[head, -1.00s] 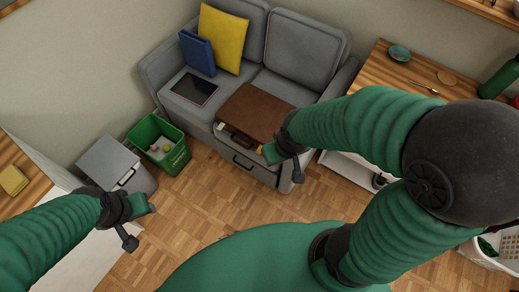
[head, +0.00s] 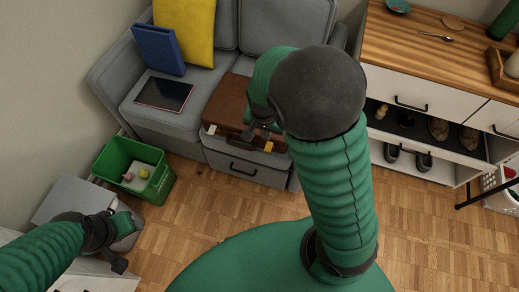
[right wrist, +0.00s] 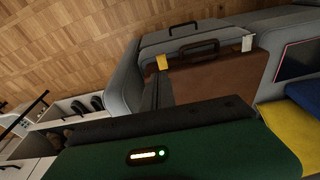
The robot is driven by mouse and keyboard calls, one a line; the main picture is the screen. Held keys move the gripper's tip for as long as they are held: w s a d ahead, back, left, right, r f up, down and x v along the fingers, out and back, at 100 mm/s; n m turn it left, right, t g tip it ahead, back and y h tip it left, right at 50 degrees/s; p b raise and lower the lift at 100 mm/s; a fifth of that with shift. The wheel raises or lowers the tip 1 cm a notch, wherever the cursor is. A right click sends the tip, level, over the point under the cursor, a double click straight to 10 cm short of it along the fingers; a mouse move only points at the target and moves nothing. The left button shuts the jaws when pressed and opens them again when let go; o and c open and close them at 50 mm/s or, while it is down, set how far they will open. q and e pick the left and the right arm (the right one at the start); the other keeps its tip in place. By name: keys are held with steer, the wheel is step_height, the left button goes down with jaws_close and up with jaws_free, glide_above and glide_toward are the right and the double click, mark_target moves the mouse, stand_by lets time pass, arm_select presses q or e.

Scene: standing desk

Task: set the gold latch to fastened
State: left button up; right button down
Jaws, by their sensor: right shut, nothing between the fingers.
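A brown briefcase (head: 233,99) lies closed on the sofa's seat, its dark handle (head: 240,141) on the front side. The gold latch (head: 268,146) is a small yellow tab at the right end of that front. The gold latch also shows in the right wrist view (right wrist: 161,62), left of the handle; whether it is fastened is too small to tell. My right gripper (head: 263,130) is shut and empty, just above the front edge near the gold latch; contact cannot be made out. My left gripper (head: 128,243) is far off at the lower left, its jaw opening unclear.
A tablet (head: 164,94), a blue book (head: 158,50) and a yellow cushion (head: 185,30) are on the sofa. A green bin (head: 157,188) stands left; a drawer cabinet (head: 415,85) stands right. Floor in front is clear.

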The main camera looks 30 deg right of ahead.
steer(key=b, duration=0.8)
glide_toward(267, 151)
steer(key=f, duration=0.4)
steer(key=d+f, duration=0.1)
steer(key=f, duration=0.1)
steer(key=shift+w+f, duration=0.25)
steer(key=shift+w, duration=0.15)
steer(key=shift+a+f, duration=0.15)
steer(key=shift+f, duration=0.05)
arm_select(q)
steer(key=s+x, duration=0.1)
steer(key=x, duration=0.6)
steer(key=shift+s+f, duration=0.3)
steer(key=shift+s, duration=0.15)
